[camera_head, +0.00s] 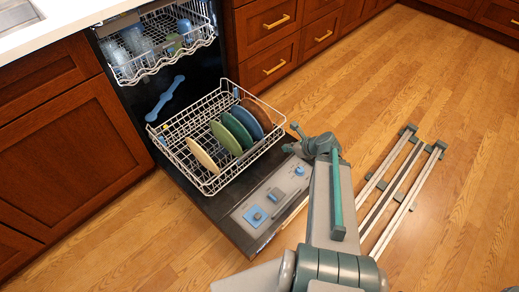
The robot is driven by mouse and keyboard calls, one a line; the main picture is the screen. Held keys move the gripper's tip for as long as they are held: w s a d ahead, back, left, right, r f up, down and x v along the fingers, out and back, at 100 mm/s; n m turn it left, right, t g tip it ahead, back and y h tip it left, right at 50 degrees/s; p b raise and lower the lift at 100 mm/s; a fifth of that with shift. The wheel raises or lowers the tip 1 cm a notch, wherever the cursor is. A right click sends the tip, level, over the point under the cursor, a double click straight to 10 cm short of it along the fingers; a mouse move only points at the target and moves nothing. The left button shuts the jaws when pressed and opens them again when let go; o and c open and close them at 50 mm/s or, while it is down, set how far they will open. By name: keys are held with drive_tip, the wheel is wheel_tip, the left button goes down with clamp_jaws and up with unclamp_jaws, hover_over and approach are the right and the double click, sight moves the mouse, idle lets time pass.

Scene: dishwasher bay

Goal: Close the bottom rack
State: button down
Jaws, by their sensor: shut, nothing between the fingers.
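The bottom rack (178,128), a white wire basket, is pulled out of the dishwasher over the lowered door (226,208). Several plates stand in it: a yellow plate (202,155), two green ones, a blue plate (257,118) and a brown one. My gripper (291,140) is to the right of the rack, close to its front right corner, above the door's right side. It is shut and looks empty. I cannot tell if it touches the rack's rim. My arm hides part of the floor behind it.
The upper rack (165,62) holds cups and is partly out above. A blue spray arm (164,99) shows inside the tub. Wooden drawers (272,62) stand right of the dishwasher and a cabinet (65,150) left.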

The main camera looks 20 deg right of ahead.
drive_tip(key=b, duration=0.5)
approach(263, 143)
drive_tip(key=x, duration=0.6)
drive_tip(key=shift+a+f, duration=0.2)
drive_tip(key=shift+f, duration=0.1)
drive_tip(key=shift+w+p, duration=0.1)
drive_tip(key=shift+p, duration=0.2)
